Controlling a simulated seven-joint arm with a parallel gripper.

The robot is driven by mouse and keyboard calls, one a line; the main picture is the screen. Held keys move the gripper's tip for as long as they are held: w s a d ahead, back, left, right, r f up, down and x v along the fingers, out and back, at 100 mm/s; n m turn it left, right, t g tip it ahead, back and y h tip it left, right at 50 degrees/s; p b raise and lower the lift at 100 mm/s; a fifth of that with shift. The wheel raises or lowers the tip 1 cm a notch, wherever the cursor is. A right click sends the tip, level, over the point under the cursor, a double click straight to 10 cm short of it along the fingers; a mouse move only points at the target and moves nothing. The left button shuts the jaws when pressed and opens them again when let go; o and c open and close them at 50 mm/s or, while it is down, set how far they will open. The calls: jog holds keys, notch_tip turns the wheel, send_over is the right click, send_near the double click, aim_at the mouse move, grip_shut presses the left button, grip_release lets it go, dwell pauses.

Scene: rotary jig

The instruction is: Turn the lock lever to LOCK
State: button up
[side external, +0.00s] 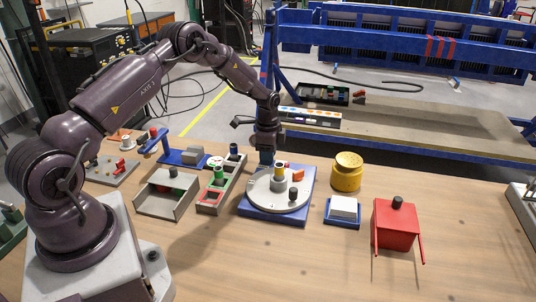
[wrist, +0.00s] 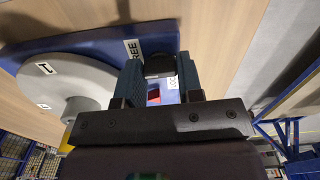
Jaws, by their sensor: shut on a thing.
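The rotary jig is a blue base plate (side external: 254,211) with a round grey turntable (side external: 262,190) on it. My gripper (side external: 266,158) points down at the jig's far edge. In the wrist view its two blue fingers (wrist: 160,68) are closed on a black piece, the lock lever (wrist: 160,65), whose lower parts are mostly hidden. A white FREE label (wrist: 132,48) lies left of the fingers on the blue plate. Part of another label, seemingly LOCK (wrist: 173,84), shows beside the right finger. A small red patch (wrist: 154,96) shows between the fingers.
A yellow round container (side external: 347,172), a blue tray with a white block (side external: 342,210) and a red box (side external: 396,225) stand right of the jig. A grey bin with coloured parts (side external: 211,201) and an open grey box (side external: 165,203) stand left. The table's front is clear.

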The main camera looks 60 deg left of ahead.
jog(key=n, duration=0.8)
jog(key=shift+n, duration=0.3)
jog(key=n, duration=0.4)
jog(key=shift+n, duration=2.3)
jog(key=o, duration=0.9)
jog(key=shift+o, duration=0.2)
notch_tip(320, 180, up, 13)
